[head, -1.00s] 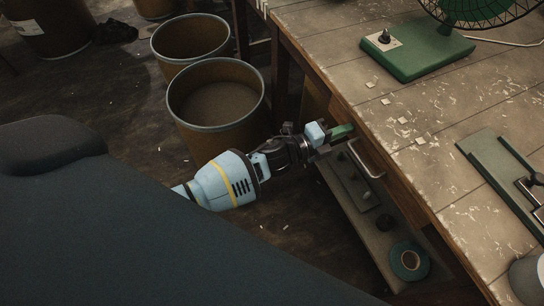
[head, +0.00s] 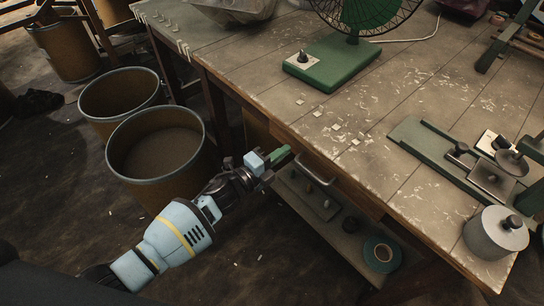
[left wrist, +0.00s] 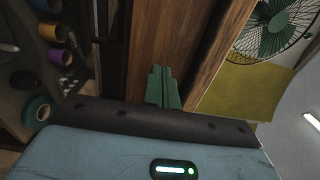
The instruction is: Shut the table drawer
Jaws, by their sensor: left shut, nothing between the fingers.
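The table (head: 365,160) has a drawer in its side, marked by a metal bar handle (head: 318,171) below the top's worn edge. The drawer front is dark and seen steeply from above, so how far it stands out is hard to tell. My left gripper (head: 281,157) is shut and empty, its green fingers just left of the handle, close to the table's side. In the left wrist view the green fingers (left wrist: 162,88) are together in front of a brown wooden face (left wrist: 205,45). Whether they touch it is unclear. My right gripper is not in view.
Two open drums (head: 156,150) (head: 118,92) stand left of the table, close to my left arm. Below the handle, a low shelf (head: 335,230) carries a teal tape roll (head: 381,254). A green-based fan (head: 333,65) and metal fixtures (head: 490,180) stand on the table.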

